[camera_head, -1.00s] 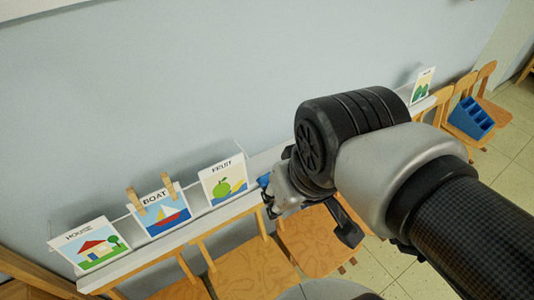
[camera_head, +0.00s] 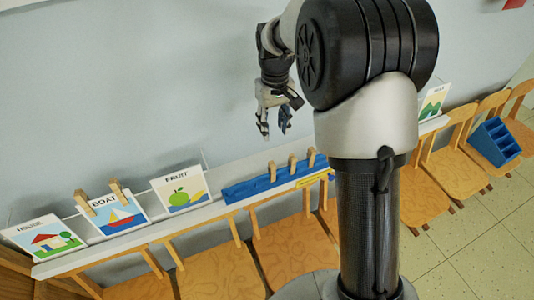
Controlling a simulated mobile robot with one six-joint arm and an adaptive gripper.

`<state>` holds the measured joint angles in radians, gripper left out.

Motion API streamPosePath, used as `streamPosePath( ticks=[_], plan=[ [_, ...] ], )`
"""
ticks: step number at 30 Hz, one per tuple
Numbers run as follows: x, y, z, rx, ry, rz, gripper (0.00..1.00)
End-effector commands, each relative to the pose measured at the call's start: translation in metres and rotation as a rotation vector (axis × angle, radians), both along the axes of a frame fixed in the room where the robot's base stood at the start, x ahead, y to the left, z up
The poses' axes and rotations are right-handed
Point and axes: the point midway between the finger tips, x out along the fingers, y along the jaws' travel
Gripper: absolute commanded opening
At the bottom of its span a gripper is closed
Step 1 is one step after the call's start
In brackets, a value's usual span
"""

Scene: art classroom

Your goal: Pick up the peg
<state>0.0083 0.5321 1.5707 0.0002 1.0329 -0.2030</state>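Wooden pegs stand in a row on a blue rack (camera_head: 243,190) on the shelf: a left peg (camera_head: 272,171), a middle peg (camera_head: 292,163) and a right peg (camera_head: 311,157). Two more pegs, one at left (camera_head: 84,202) and one at right (camera_head: 118,189), are clipped to the top of the BOAT card (camera_head: 121,216). My gripper (camera_head: 274,131) is above the shelf, a little above the rack in the picture. Its fingers point down and are apart, with no peg seen between them.
The white shelf (camera_head: 160,235) runs along the wall. A HOUSE card (camera_head: 42,240) and a FRUIT card (camera_head: 181,190) stand on it. Wooden chairs (camera_head: 290,250) line its front. A blue compartment box (camera_head: 494,142) sits on a chair at right.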

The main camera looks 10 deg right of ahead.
Motion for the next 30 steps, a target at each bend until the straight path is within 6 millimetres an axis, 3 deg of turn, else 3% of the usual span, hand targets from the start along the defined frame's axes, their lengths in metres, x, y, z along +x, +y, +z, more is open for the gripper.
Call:
streamPosePath(
  ticks=[5, 18, 30],
  plan=[
    [0.002, 0.0, -0.025, 0.0, 0.01, 0.002, 0.38],
    [0.002, 0.0, -0.115, 0.0, 0.009, 0.002, 0.38],
    [-0.001, 0.002, -0.145, 0.0, 0.008, 0.002, 0.38]
  ],
)
